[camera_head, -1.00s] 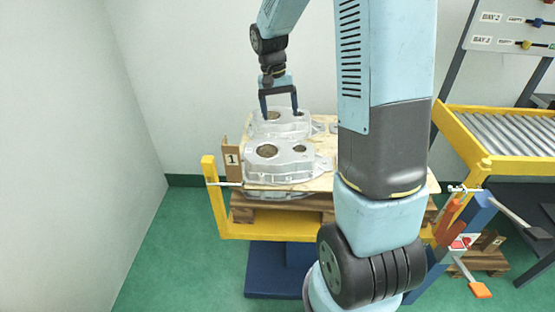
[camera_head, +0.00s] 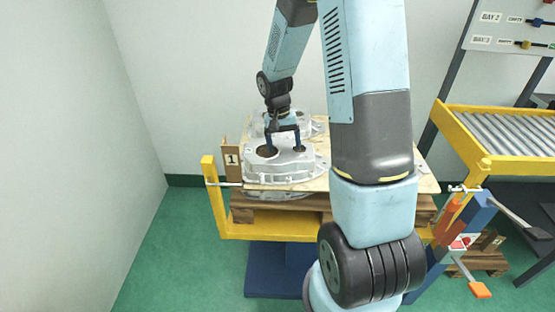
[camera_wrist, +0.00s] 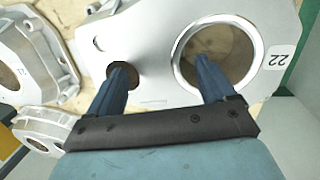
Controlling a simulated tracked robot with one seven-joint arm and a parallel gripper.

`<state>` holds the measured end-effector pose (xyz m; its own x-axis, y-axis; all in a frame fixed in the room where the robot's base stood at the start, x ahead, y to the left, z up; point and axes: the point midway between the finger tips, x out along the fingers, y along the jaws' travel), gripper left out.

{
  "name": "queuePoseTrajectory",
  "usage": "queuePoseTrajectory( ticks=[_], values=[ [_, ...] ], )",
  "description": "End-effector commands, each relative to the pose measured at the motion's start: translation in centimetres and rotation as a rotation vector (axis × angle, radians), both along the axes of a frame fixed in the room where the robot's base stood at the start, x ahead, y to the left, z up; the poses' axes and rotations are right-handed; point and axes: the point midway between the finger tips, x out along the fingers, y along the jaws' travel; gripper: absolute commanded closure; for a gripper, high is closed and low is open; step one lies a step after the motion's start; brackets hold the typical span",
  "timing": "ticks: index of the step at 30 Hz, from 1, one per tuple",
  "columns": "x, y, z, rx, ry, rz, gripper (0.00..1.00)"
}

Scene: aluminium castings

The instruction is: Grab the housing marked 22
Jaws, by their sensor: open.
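The housing marked 22 is a pale grey casting with a large round bore and a smaller hole. It fills the top of the wrist view (camera_wrist: 150,50), with its label upside down at the right. It seems to be the front casting on the pallet in the head view (camera_head: 282,168). My gripper (camera_head: 283,148) is open above it, pointing down. In the wrist view my gripper (camera_wrist: 163,66) has one fingertip at the small hole and the other at the bore. I cannot tell whether the tips are inside. Nothing is held.
Another casting (camera_head: 302,122) stands behind on the plywood sheet (camera_head: 390,183). The wrist view shows a labelled casting (camera_wrist: 30,55) at left and a smaller one (camera_wrist: 45,122) below it. A yellow roller conveyor (camera_head: 500,150) is at the right.

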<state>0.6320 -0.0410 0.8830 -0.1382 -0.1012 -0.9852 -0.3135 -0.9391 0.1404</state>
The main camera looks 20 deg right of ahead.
Motion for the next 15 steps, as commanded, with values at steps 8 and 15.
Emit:
queuePoseTrajectory(
  ticks=[8,15],
  values=[
    [-0.09,-0.06,-0.81,0.0,-0.001,0.0,0.16],
    [-0.09,-0.03,-0.8,0.0,-0.001,0.001,0.32]
  ],
)
